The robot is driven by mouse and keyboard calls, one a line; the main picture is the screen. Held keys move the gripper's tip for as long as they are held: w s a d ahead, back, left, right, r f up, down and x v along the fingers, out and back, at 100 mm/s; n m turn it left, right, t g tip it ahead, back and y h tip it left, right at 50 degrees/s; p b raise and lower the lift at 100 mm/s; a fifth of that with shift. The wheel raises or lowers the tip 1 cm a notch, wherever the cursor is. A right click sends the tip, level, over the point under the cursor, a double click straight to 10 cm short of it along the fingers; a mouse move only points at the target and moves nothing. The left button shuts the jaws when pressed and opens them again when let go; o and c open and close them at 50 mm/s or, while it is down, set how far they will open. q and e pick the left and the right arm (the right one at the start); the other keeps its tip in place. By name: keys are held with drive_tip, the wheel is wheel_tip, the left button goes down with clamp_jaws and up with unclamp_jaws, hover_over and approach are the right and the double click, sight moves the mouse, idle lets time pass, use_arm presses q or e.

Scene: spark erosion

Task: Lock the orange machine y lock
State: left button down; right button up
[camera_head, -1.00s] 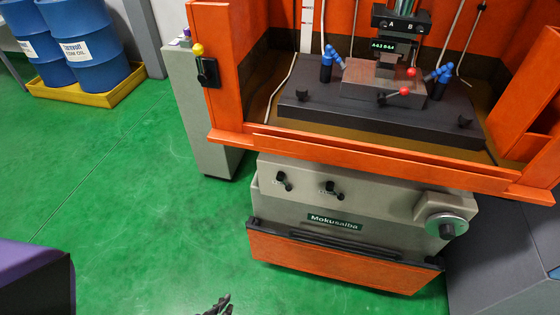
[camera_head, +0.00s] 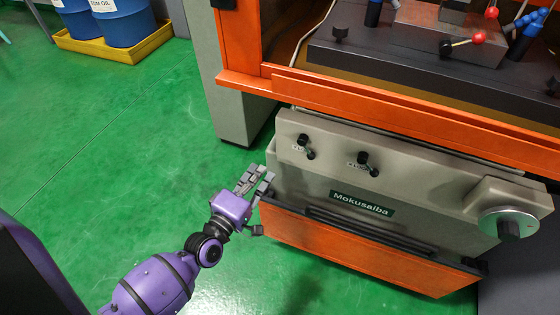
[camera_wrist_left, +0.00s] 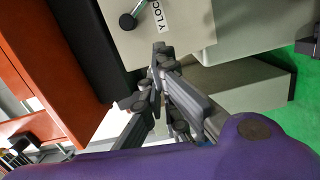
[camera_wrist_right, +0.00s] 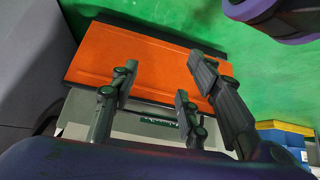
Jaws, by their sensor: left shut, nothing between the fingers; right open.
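The orange machine's grey front panel (camera_head: 420,190) carries two small black levers. The left lever (camera_head: 306,146) is closest to my left gripper; the right lever (camera_head: 368,162) sits beside it. Their labels are too small to read in the head view. In the left wrist view a black-knobbed lever (camera_wrist_left: 128,20) sits by a label (camera_wrist_left: 160,15) that reads "Y LOC", its end cut off. My left gripper (camera_head: 258,178) is shut and empty, just left of the panel and below the left lever, apart from it. My right gripper (camera_wrist_right: 162,82) is open and empty.
An orange lower front with a black rail (camera_head: 360,250) lies under the panel, and a round handwheel (camera_head: 508,224) is at its right. The orange rim (camera_head: 400,112) overhangs above. Blue drums (camera_head: 125,20) stand in a yellow tray (camera_head: 120,50). The green floor at left is clear.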

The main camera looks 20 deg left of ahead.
sight(307, 148)
use_arm(q)
drive_tip(key=w, duration=0.3)
drive_tip(key=w+d, duration=0.1)
drive_tip(key=w, duration=0.5)
drive_tip(key=shift+w+d, duration=0.3)
drive_tip(key=shift+w, duration=0.1)
drive_tip(key=d+p, duration=0.1)
drive_tip(key=d, duration=0.2)
drive_tip(key=shift+d+f, duration=0.25)
drive_tip(key=shift+d, duration=0.2)
use_arm(e)
drive_tip(key=shift+s+r, duration=0.15)
drive_tip(key=shift+r, duration=0.1)
use_arm(q)
drive_tip(key=n+b, duration=0.1)
drive_tip(key=d+f+n+b, duration=0.1)
drive_tip(key=b, duration=0.1)
drive_tip(key=shift+s+f+n, duration=0.1)
drive_tip(key=shift+n, duration=0.2)
drive_tip(key=shift+d+r+n, duration=0.2)
drive_tip(key=shift+d+n, duration=0.05)
drive_tip(key=shift+n, duration=0.25)
drive_tip(key=shift+r+t, duration=0.15)
drive_tip(key=shift+t, duration=0.15)
use_arm(e)
drive_tip(key=f, duration=0.2)
drive_tip(key=shift+s+a+f, duration=0.15)
drive_tip(key=shift+s+f, duration=0.05)
drive_tip(key=shift+f, duration=0.2)
